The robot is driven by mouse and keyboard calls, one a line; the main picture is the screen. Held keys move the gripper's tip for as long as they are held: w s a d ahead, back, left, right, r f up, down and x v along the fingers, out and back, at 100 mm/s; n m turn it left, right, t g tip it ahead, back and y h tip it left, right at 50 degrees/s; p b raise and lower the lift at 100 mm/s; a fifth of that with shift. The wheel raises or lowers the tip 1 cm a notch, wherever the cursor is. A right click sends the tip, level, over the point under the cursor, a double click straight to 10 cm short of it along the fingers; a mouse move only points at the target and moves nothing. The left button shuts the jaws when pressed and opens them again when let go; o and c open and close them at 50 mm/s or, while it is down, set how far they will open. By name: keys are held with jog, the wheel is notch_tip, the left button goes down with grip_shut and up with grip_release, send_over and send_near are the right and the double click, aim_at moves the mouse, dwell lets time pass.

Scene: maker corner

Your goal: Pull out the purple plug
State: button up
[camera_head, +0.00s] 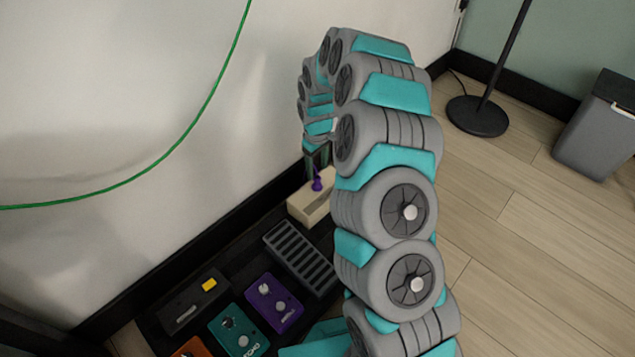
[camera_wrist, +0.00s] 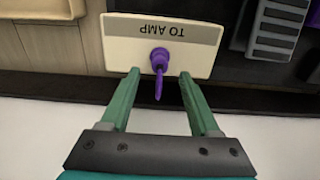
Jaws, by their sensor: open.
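The purple plug (camera_wrist: 159,60) sits in a cream box (camera_wrist: 117,54) labelled "TO AMP", with a short purple tail pointing toward my gripper in the wrist view. In the head view the plug (camera_head: 317,183) stands up from the top of the cream box (camera_head: 312,205). My gripper (camera_wrist: 160,73) is open, with one green finger on each side of the plug and its tail. I see gaps between the fingers and the plug. In the head view my gripper (camera_head: 317,158) is just above the plug, partly hidden by my arm.
A black board holds a ribbed grey pedal (camera_head: 301,258), a purple pedal (camera_head: 273,303), a teal pedal (camera_head: 238,332) and a black pedal with a yellow mark (camera_head: 194,300). A green cable (camera_head: 193,125) hangs along the white wall. Open floor, a lamp base (camera_head: 478,116) and a bin (camera_head: 598,128) are right.

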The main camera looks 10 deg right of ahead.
aim_at(317, 177)
jog(key=shift+f+b, duration=0.3)
jog(key=shift+f, duration=2.8)
jog(key=shift+c, duration=0.2)
grip_shut()
jog(key=shift+r, duration=0.2)
jog(key=shift+r+p, duration=0.95)
jog(key=shift+r, duration=1.85)
